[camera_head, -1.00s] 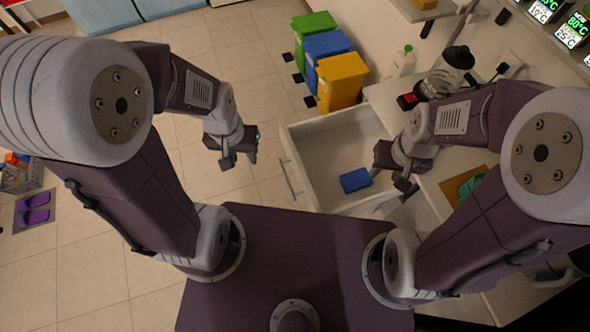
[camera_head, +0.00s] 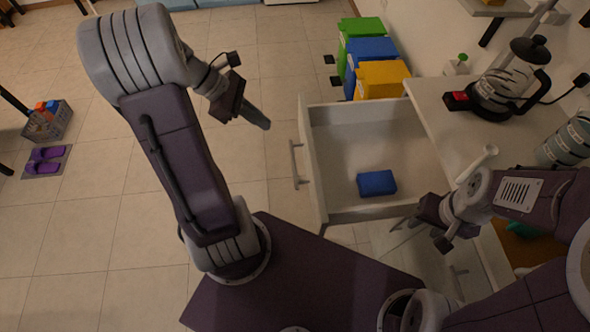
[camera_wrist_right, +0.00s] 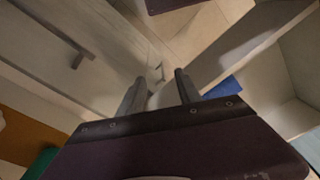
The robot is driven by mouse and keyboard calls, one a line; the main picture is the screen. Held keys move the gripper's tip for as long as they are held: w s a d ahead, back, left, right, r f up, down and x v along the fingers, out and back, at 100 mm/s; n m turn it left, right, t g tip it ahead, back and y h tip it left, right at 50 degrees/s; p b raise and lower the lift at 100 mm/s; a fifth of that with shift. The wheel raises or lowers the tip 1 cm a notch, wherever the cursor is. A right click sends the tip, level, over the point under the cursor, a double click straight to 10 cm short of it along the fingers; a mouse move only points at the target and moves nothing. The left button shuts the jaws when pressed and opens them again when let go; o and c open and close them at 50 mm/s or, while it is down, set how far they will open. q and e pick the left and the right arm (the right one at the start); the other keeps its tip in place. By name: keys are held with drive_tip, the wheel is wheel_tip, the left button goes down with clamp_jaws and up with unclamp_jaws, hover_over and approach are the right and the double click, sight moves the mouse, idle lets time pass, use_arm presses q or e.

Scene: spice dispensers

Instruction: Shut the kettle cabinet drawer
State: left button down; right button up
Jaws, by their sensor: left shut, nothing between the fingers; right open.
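The white kettle cabinet drawer (camera_head: 318,172) stands pulled out, with its bar handle (camera_head: 296,165) on its left-facing front. A blue block (camera_head: 376,183) lies inside it. The kettle (camera_head: 498,92) stands on the counter above. My left gripper (camera_head: 262,120) is shut and empty, left of the drawer front and apart from the handle. My right gripper (camera_head: 418,232) is open and empty by the drawer's near side wall. In the right wrist view its fingers (camera_wrist_right: 158,88) are apart beside the drawer wall (camera_wrist_right: 245,48), with part of the block (camera_wrist_right: 222,88) beyond; I cannot tell whether they touch the wall.
Green (camera_head: 358,30), blue (camera_head: 366,52) and yellow (camera_head: 382,80) bins stand behind the drawer. The counter (camera_head: 450,130) is to its right. Another cabinet handle (camera_wrist_right: 75,52) shows in the right wrist view. The tiled floor (camera_head: 275,75) left of the drawer is clear.

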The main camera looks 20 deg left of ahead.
use_arm(q)
drive_tip(key=s+a+f+n+t+b, duration=0.1)
drive_tip(key=s+a+f+n+b, duration=0.1)
drive_tip(key=a+f, duration=0.35)
drive_tip(key=d+r+b+x, duration=0.1)
drive_tip(key=b+x, duration=0.3)
drive_tip(key=x, duration=0.9)
drive_tip(key=shift+w+d+r+y, duration=0.25)
drive_tip(key=shift+w+y, duration=0.05)
use_arm(e)
wheel_tip(320, 180, down, 9)
drive_tip(key=shift+d, duration=0.1)
